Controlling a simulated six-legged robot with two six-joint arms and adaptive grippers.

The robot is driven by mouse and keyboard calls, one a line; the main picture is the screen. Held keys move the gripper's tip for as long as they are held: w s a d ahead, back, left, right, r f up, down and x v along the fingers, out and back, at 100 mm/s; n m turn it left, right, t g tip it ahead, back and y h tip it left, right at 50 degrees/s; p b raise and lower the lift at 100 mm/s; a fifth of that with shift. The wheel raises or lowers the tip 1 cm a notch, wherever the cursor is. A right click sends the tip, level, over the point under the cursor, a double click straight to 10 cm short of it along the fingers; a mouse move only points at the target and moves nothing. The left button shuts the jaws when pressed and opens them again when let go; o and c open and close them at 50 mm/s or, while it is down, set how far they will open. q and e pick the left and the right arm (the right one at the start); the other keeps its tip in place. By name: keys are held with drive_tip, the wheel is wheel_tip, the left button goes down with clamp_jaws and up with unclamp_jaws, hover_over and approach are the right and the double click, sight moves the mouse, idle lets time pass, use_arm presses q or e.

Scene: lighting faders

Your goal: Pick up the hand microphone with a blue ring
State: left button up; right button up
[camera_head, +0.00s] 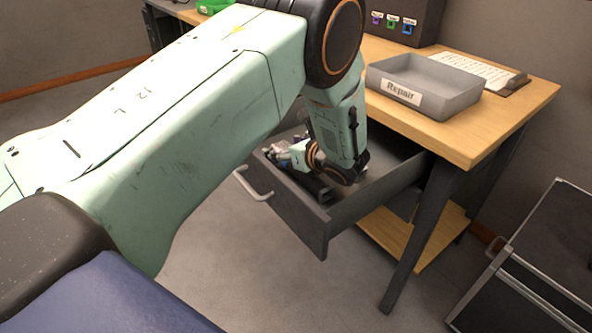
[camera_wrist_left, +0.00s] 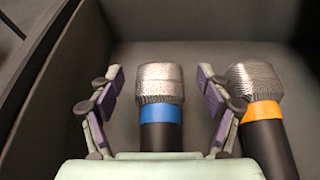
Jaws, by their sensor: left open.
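In the left wrist view, the microphone with a blue ring (camera_wrist_left: 160,113) lies in the drawer, its silver mesh head pointing away from the gripper. My left gripper (camera_wrist_left: 160,88) is open, with one finger on each side of this microphone; I cannot tell whether they touch it. A second microphone with an orange ring (camera_wrist_left: 262,110) lies just right of the right finger. In the head view, my left gripper (camera_head: 290,155) is down in the open drawer (camera_head: 300,222), and my arm hides most of the inside. My right gripper is not in view.
The drawer hangs open under a wooden table (camera_head: 480,135). A black case (camera_head: 540,260) stands at the right on the floor.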

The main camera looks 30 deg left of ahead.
use_arm(q)
drive_tip(key=shift+a, duration=0.15)
drive_tip(key=shift+c, duration=0.4)
drive_tip(key=c, duration=1.4)
